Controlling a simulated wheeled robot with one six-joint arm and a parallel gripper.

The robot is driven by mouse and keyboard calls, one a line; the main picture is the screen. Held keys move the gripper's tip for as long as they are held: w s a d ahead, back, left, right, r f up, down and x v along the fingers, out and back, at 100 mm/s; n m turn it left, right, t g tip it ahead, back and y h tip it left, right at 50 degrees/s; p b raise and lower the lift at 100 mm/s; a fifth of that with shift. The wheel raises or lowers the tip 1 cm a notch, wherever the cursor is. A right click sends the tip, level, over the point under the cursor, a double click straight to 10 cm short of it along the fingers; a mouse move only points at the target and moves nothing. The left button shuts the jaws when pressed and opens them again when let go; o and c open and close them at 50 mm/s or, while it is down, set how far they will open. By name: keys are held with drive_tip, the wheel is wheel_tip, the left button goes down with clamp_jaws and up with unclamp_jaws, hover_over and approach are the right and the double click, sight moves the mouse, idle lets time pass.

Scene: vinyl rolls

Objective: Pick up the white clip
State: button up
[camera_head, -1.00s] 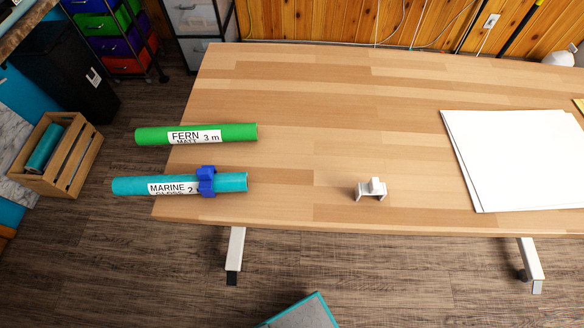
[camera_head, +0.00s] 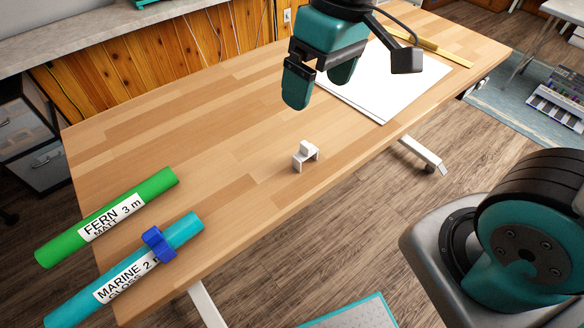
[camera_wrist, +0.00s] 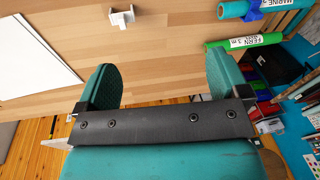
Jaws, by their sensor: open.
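The white clip (camera_head: 305,155) stands on the wooden table near its front edge, with nothing touching it. It also shows in the wrist view (camera_wrist: 121,17), at the top, beyond the fingertips. My gripper (camera_head: 318,88) is above the table, behind and to the right of the clip in the head view. Its two teal fingers are spread apart with nothing between them. In the wrist view my gripper (camera_wrist: 158,78) shows a wide gap over bare wood.
A green FERN roll (camera_head: 110,215) and a turquoise MARINE roll (camera_head: 120,275) with a blue clip (camera_head: 158,244) lie at the table's left end. White sheets (camera_head: 375,90) lie to the right. Wood around the white clip is clear.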

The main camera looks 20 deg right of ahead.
drive_tip(key=m+h+b, duration=0.1)
drive_tip(key=h+b, duration=0.1)
drive_tip(key=b, duration=0.2)
hover_over(306, 155)
drive_tip(key=w, duration=0.1)
wheel_tip(306, 155, down, 10)
wheel_tip(306, 155, down, 11)
drive_tip(key=shift+w+d+r, duration=0.1)
drive_tip(key=shift+w, duration=0.05)
wheel_tip(306, 155, down, 6)
drive_tip(key=shift+d+r+p, duration=0.1)
drive_tip(key=shift+d+p, duration=0.05)
drive_tip(key=shift+p, duration=0.45)
drive_tip(key=c, duration=1)
